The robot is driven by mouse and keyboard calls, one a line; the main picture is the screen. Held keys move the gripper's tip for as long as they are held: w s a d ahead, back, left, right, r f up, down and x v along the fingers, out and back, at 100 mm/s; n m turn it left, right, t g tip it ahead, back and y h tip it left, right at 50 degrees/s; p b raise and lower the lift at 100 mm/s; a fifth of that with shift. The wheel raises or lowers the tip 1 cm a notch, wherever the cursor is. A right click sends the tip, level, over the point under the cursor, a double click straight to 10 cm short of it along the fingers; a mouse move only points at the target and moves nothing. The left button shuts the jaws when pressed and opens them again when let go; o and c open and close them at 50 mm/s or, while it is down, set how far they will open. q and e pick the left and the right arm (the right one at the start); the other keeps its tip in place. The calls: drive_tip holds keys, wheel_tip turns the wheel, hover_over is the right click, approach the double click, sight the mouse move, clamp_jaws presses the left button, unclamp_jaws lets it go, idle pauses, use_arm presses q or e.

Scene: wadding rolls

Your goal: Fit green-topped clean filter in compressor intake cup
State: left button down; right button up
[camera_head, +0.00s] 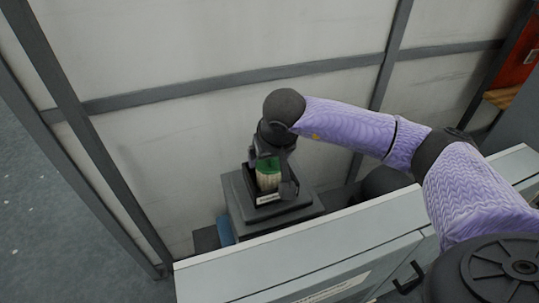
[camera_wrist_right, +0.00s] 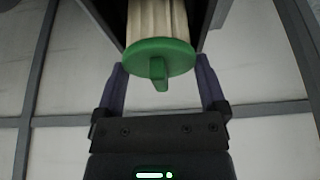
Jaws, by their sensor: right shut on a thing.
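The green-topped filter (camera_head: 267,174) has a pale pleated body and stands roughly upright at the dark intake cup (camera_head: 250,182) on top of the grey compressor housing. My right gripper (camera_head: 273,170) reaches down over it from above and is shut on the filter. In the right wrist view the filter's green cap (camera_wrist_right: 159,58), with a raised tab, lies between the two fingers (camera_wrist_right: 163,80), and the pleats run on into the dark-walled opening. How deep the filter sits is hidden. My left gripper is not in view.
A pale grey cabinet (camera_head: 300,268) with a dark handle stands in front of the compressor. A panelled wall (camera_head: 220,45) with grey rails is close behind. A blue item (camera_head: 225,230) sits beside the housing. Open floor lies at left.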

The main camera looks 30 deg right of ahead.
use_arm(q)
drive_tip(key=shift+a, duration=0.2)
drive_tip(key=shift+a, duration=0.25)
use_arm(e)
drive_tip(key=o, duration=1)
drive_tip(key=shift+c, duration=0.2)
wheel_tip(320, 180, up, 4)
drive_tip(key=p, duration=0.3)
wheel_tip(320, 180, up, 2)
drive_tip(key=shift+p, duration=0.7)
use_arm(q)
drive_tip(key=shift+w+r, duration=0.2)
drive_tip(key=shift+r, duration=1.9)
